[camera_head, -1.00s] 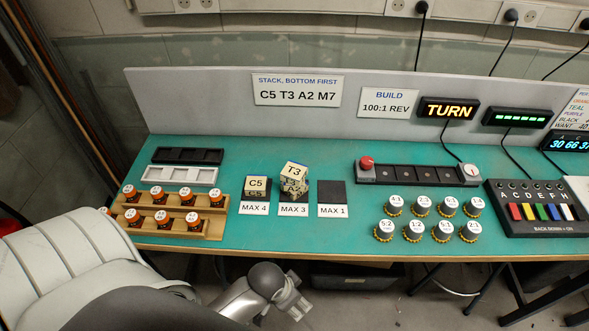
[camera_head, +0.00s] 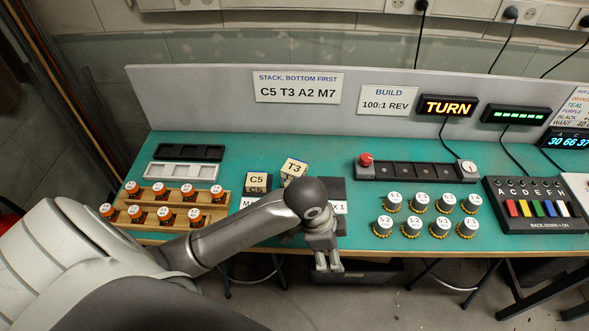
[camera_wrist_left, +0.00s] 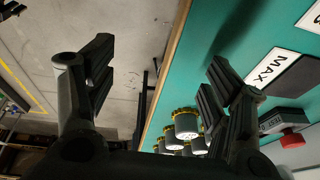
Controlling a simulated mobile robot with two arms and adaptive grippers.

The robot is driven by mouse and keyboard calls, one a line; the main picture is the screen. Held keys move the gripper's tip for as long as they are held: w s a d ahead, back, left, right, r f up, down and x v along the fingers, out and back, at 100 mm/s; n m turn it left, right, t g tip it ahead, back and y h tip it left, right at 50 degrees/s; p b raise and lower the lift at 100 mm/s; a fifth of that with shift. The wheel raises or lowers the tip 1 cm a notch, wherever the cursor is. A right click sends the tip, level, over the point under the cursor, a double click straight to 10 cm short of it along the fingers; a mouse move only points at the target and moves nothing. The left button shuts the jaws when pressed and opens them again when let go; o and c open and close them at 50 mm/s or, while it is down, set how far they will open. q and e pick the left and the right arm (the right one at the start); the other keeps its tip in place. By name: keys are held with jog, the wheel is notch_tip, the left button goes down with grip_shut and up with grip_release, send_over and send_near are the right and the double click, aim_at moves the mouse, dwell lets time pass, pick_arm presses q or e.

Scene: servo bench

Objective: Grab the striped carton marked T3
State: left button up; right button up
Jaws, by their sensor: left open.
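The T3 carton (camera_head: 293,168) is a pale cube with dark markings. It sits tilted at the top of the middle stack, behind my left arm, which hides the stack's lower part. The C5 carton (camera_head: 257,180) stands just left of it. My left gripper (camera_head: 328,262) is open and empty, hanging at the table's front edge, to the right of and nearer than T3. In the left wrist view my open gripper's fingers (camera_wrist_left: 160,80) are wide apart, with floor and table edge between them; T3 does not show there. My right gripper is not in view.
Capped bottles stand on a wooden rack (camera_head: 222,212) at left. Several white-topped pegs (camera_head: 415,222) stand at right. A dark rail with a red knob (camera_head: 415,172) lies behind them. A sign (camera_head: 298,88) on the back panel reads C5 T3 A2 M7.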

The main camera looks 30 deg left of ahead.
pick_arm(q)
jog(key=w+a+r+m, duration=0.1)
jog(key=w+a, duration=0.1)
jog(key=w+a+r+m+y, duration=0.1)
jog(key=w+a+r, duration=0.1)
jog(key=w, duration=0.1)
jog(key=w+a+r+m+g, duration=0.1)
jog(key=w+a, duration=0.1)
jog(key=shift+w+a+r+m+y, duration=0.25)
jog(key=shift+w+a+m+y, duration=0.05)
jog(key=shift+w+a, duration=0.1)
notch_tip(320, 180, up, 11)
jog(key=g, duration=0.1)
send_over(293, 166)
jog(key=shift+m+y, duration=0.4)
jog(key=f, duration=0.3)
jog(key=f+p, duration=0.1)
jog(key=f, duration=0.1)
jog(key=shift+w+f, duration=0.15)
jog(key=shift+w, duration=0.15)
jog(key=f, duration=0.1)
jog(key=f+p, duration=0.1)
jog(key=f, duration=0.1)
jog(key=f+p, duration=0.1)
jog(key=shift+s+f, duration=0.35)
jog(key=shift+f, duration=0.35)
jog(key=c, duration=1.1)
jog(key=shift+r, duration=0.15)
